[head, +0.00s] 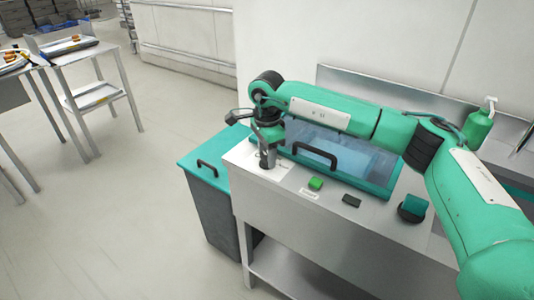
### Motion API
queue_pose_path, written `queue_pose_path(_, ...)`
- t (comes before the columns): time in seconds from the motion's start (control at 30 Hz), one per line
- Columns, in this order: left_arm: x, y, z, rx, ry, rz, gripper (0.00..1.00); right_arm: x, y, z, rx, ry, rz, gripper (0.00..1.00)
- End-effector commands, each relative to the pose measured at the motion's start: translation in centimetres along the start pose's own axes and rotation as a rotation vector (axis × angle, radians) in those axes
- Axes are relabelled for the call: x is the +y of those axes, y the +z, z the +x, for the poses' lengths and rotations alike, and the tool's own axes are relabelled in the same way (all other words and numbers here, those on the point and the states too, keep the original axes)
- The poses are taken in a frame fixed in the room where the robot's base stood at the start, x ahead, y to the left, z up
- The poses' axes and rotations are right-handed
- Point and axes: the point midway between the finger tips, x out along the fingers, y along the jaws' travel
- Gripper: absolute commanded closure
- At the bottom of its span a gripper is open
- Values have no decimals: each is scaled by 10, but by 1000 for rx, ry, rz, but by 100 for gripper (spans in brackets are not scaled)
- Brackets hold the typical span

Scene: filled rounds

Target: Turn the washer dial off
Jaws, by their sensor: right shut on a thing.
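The washer (300,210) is a steel bench unit with a clear blue lid in a teal frame (352,172) and a dark handle. My right gripper (267,163) points down at the white panel (287,171) on the washer's left top corner. It is shut on the dial, which is mostly hidden by the fingers, so I cannot read its setting. The lid is down. My left gripper is out of view.
A green block (315,184), a dark block (351,200) and a teal sponge-like piece in a dark holder (412,208) sit along the front edge. A teal-lidded bin (206,165) stands at left. A green bottle (478,127) stands behind my arm. Open floor lies left.

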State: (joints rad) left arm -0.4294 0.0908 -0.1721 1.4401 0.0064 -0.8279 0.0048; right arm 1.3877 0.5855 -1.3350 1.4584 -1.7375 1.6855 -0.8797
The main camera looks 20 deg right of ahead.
Motion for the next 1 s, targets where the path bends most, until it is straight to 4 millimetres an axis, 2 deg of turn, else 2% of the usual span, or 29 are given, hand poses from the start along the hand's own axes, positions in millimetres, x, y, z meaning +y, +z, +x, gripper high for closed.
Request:
queue_pose_path(0.03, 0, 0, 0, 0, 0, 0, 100, -1, 0, -3, -1, -6, 0, 52)
queue_pose_path(0.1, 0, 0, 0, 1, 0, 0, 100, -1, 0, -2, -1, -5, 0, 39)
queue_pose_path(0.13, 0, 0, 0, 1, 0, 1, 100, -1, 0, -2, 0, -5, 0, 36)
queue_pose_path(0.4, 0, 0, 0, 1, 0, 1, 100, 0, 0, -2, 0, -2, 0, 36)
queue_pose_path(0.53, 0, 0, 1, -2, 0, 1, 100, -1, 0, -10, 0, -4, 1, 36)
queue_pose_path(0.67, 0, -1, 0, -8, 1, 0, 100, -1, 0, -33, 0, -6, 0, 36)
queue_pose_path(0.83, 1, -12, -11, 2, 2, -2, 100, -1, 0, -74, -1, -7, 1, 36)
queue_pose_path(1.0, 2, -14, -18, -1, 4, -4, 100, -1, 0, -109, 0, -6, 1, 36)
